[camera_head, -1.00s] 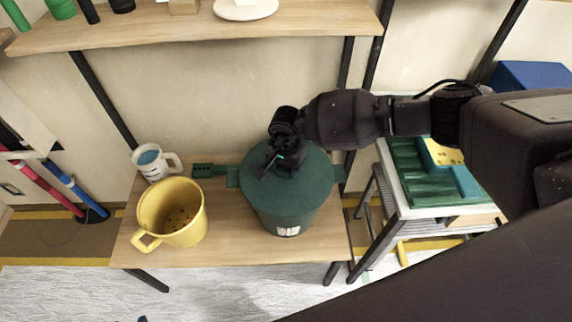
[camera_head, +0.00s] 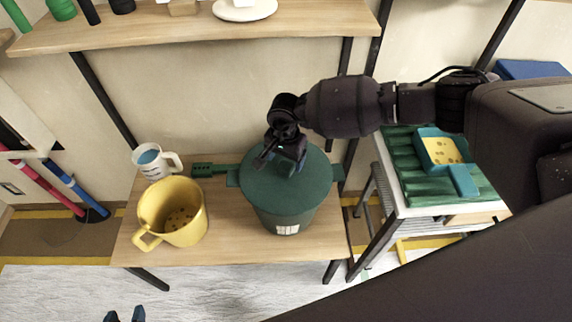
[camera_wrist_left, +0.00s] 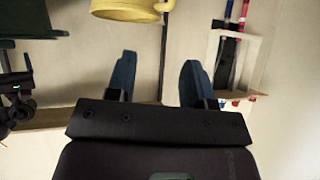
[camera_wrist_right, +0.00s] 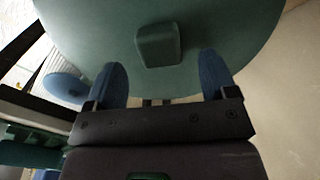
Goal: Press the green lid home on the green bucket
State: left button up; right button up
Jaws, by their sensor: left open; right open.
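The green bucket (camera_head: 285,210) stands upright on the wooden table, with the green lid (camera_head: 310,178) on its top. I cannot tell whether the lid is fully seated. In the right wrist view the lid (camera_wrist_right: 90,30) shows a block-shaped knob (camera_wrist_right: 158,45) at its middle. My right gripper (camera_head: 268,158) is over the lid. Its open fingers (camera_wrist_right: 160,85) point at the knob, which lies just beyond and between the fingertips. My left gripper (camera_head: 125,314) is at the bottom edge of the head view, in front of the table, open and empty; it also shows in the left wrist view (camera_wrist_left: 152,75).
A yellow mug-shaped bucket (camera_head: 172,212) and a white mug (camera_head: 156,162) stand left of the green bucket. A green-handled tool (camera_head: 203,170) lies behind. A shelf (camera_head: 200,30) hangs above. A cart with a green tray (camera_head: 405,165) stands at the right.

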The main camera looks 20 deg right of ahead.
aim_at(285, 166)
notch_tip(285, 166, up, 6)
jog(key=shift+f+p, duration=0.1)
jog(key=shift+p, duration=0.2)
pick_arm(q)
jog(key=shift+s+a+f, duration=0.15)
jog(key=shift+s, duration=0.45)
pick_arm(e)
jog(key=shift+r, duration=0.6)
pick_arm(q)
jog(key=shift+w, duration=0.2)
